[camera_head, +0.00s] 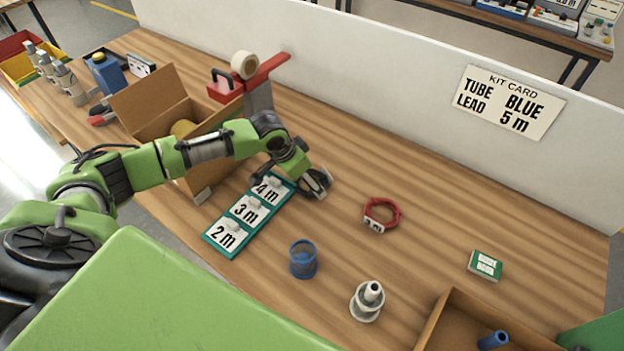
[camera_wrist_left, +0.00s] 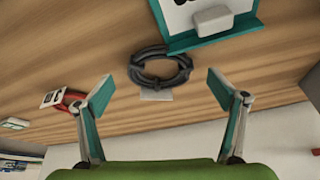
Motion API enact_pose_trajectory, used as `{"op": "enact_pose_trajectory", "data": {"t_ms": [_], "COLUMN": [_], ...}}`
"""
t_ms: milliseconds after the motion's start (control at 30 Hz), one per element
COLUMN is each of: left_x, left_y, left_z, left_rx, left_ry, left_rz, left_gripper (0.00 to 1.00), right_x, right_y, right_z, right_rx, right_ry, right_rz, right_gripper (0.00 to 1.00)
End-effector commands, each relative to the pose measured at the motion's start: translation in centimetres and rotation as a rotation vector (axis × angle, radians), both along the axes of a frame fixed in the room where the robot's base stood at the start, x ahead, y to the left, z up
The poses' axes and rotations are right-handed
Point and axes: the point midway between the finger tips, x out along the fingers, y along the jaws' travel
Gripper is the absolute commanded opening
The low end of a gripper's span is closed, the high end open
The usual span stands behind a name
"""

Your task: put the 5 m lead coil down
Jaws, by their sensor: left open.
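A black coil (camera_wrist_left: 160,68) with a white tag (camera_wrist_left: 157,95) lies on the wooden table beside the teal board (camera_wrist_left: 215,38); I cannot read the tag. In the head view the coil (camera_head: 322,182) is partly hidden by my left gripper (camera_head: 292,178), near the 4 m end of the board (camera_head: 213,236). In the left wrist view my left gripper (camera_wrist_left: 160,92) has its fingers wide apart, with the coil between and just beyond the tips, not gripped. A red coil (camera_head: 394,211) with a tag lies to the right. My right gripper is not in view.
A blue cup (camera_head: 303,261), a white stepped part (camera_head: 367,302) and a green-white box (camera_head: 485,265) stand on the table. Cardboard boxes are at left (camera_head: 150,95) and lower right (camera_head: 440,325). The kit card (camera_head: 508,103) reads blue tube, 5 m lead.

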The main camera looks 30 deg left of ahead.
Motion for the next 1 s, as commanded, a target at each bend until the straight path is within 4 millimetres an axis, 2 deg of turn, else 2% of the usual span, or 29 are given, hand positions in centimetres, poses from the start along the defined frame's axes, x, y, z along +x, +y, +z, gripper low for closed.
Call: {"op": "enact_pose_trajectory", "data": {"t_ms": [200,433,467,600,633,1000], "left_x": [0.8,0.8,0.8,0.8,0.8,0.9], "left_y": [-0.3,-0.3,-0.3,-0.3,-0.3,-0.3], "left_z": [-1.9,-2.1,-2.1,-2.1,-2.1,-1.9], "left_rx": [0.0,0.001,0.0,0.0,0.0,-0.001], "left_ry": [0.0,0.0,-0.001,-0.001,0.0,-0.002], "left_rz": [0.001,0.0,0.0,0.0,0.0,0.0], "left_gripper": [0.88,0.88,0.85,0.49,0.45,0.45], "right_x": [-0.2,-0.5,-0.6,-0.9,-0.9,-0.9], "right_y": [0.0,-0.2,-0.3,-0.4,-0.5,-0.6], "right_z": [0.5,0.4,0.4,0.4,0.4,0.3], "right_rx": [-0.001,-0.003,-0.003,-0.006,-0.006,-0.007], "right_ry": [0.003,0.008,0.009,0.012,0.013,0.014], "right_rz": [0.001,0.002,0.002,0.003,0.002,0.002], "right_gripper": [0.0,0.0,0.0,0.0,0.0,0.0]}}
